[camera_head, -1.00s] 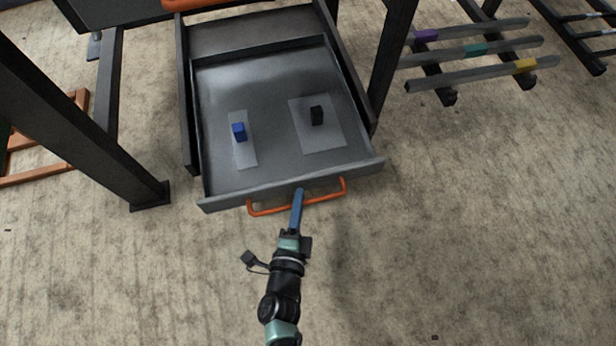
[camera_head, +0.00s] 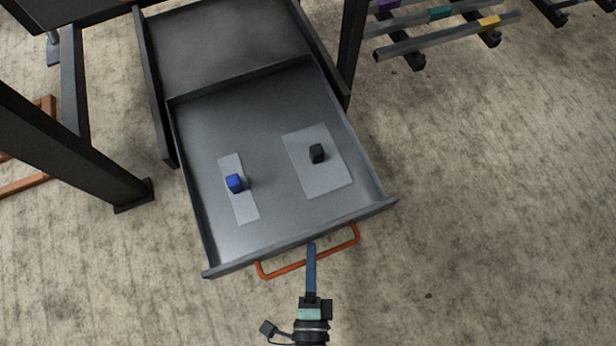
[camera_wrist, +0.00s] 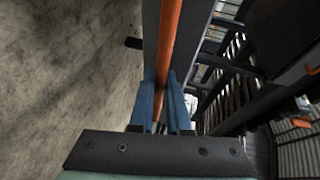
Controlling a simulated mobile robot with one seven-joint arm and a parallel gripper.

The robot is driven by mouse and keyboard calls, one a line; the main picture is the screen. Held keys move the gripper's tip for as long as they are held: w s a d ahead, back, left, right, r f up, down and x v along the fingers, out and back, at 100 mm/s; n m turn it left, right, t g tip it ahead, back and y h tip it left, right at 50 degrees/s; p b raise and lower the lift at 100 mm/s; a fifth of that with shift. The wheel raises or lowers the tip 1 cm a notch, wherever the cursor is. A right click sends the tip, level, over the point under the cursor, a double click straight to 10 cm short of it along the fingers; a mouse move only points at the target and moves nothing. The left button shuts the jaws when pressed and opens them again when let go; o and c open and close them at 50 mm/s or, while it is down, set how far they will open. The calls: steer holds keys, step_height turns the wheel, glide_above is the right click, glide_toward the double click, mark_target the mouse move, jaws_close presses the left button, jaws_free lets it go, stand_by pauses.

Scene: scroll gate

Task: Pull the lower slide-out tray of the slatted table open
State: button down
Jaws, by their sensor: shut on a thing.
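The lower slide-out tray (camera_head: 205,225) is a grey metal drawer, extended well out from its dark housing in the head view. An orange bar handle (camera_head: 283,270) runs along its front panel. My gripper (camera_head: 311,250) has blue fingers and is shut on the handle near its middle. In the wrist view the orange handle (camera_wrist: 168,45) passes between the blue fingers of my gripper (camera_wrist: 163,100). A blue block (camera_head: 235,183) and a black block (camera_head: 317,153) rest on lighter patches inside the tray. The slatted table's top is mostly out of view.
A dark table leg (camera_head: 70,160) stands left of the tray, and another (camera_head: 352,45) stands to its right. Grey bars with purple, teal and yellow bands (camera_head: 440,30) lie at the upper right. The floor around the tray's front and right is clear.

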stand_by(0.3)
steer(key=c, duration=1.2)
jaws_free()
steer(key=shift+o, duration=0.2)
steer(key=p+v, duration=0.4)
steer(key=v, duration=0.9)
steer(key=shift+s, duration=0.15)
